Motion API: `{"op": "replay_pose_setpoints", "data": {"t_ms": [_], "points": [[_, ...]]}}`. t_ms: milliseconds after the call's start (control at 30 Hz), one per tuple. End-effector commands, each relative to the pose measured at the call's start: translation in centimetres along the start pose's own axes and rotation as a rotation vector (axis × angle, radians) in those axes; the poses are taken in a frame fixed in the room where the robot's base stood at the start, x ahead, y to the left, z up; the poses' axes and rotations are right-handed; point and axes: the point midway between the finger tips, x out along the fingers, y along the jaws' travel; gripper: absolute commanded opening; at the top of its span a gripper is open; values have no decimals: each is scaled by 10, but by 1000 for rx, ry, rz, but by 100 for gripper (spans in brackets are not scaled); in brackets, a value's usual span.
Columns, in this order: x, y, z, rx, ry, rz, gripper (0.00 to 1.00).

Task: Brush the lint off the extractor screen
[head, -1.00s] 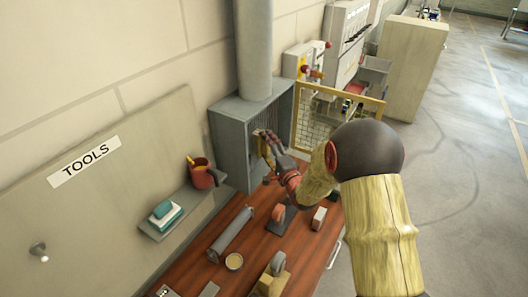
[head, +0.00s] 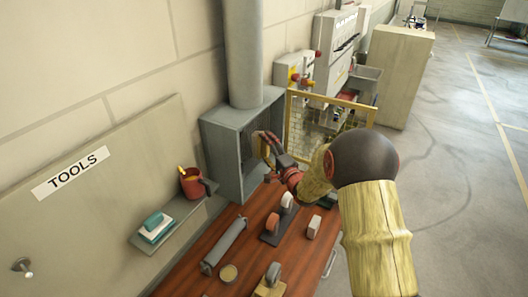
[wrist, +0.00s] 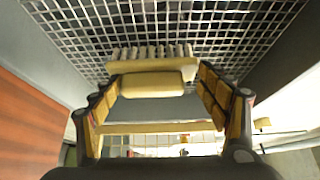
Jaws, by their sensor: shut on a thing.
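The extractor (head: 222,135) is a grey box on the wall, at the back end of the bench. Its screen (wrist: 170,30) is a metal grid that fills the top of the wrist view; I cannot make out lint on it. My gripper (head: 266,145) is at the right side of the box's open front. In the wrist view its fingers (wrist: 155,90) are shut on a brush (wrist: 152,84) with a pale body. The bristles point at the grid and are close to it; I cannot tell whether they touch.
A yellow-framed mesh panel (head: 330,101) stands just right of the extractor and my gripper. A shelf (head: 172,222) holds a red mug (head: 192,183). Floor at right is clear.

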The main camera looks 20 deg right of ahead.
Motion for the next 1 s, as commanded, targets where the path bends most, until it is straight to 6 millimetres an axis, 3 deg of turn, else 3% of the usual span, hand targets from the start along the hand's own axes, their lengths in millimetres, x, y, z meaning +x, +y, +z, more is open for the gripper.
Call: {"op": "replay_pose_setpoints", "data": {"t_ms": [200, 567, 1000], "points": [[9, 0, -13, 0, 0, -2, 47], [10, -18, -14, -1, -1, -3, 47], [-2, -18, 6, -1, -2, -2, 47]]}}
